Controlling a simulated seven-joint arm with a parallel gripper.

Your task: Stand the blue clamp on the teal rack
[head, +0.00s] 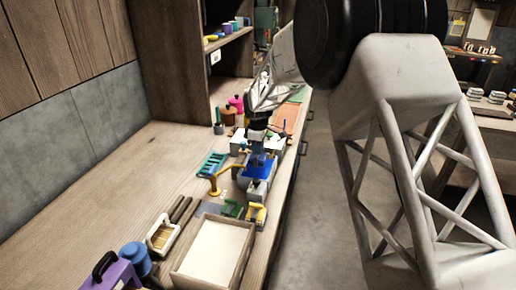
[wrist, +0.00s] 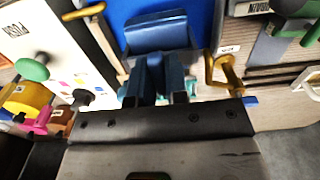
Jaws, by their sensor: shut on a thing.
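My gripper (wrist: 158,98) is at the bottom middle of the wrist view, shut on the dark blue clamp (wrist: 160,38). In the head view my gripper (head: 257,138) points down, with the blue clamp (head: 257,150) below it. The clamp is above or at a bright blue surface (wrist: 197,14), which also shows in the head view (head: 261,169); I cannot tell whether they touch. The teal rack (head: 212,164) lies on the bench to the left of my gripper and has slots or bars. I cannot make it out in the wrist view.
A yellow-orange bent piece (head: 215,184) stands between the rack and the blue surface. A green clamp (head: 232,208) and a yellow clamp (head: 256,213) are nearer, beside a wooden tray (head: 179,283). Pink and brown pots stand behind. The bench left of the rack is clear.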

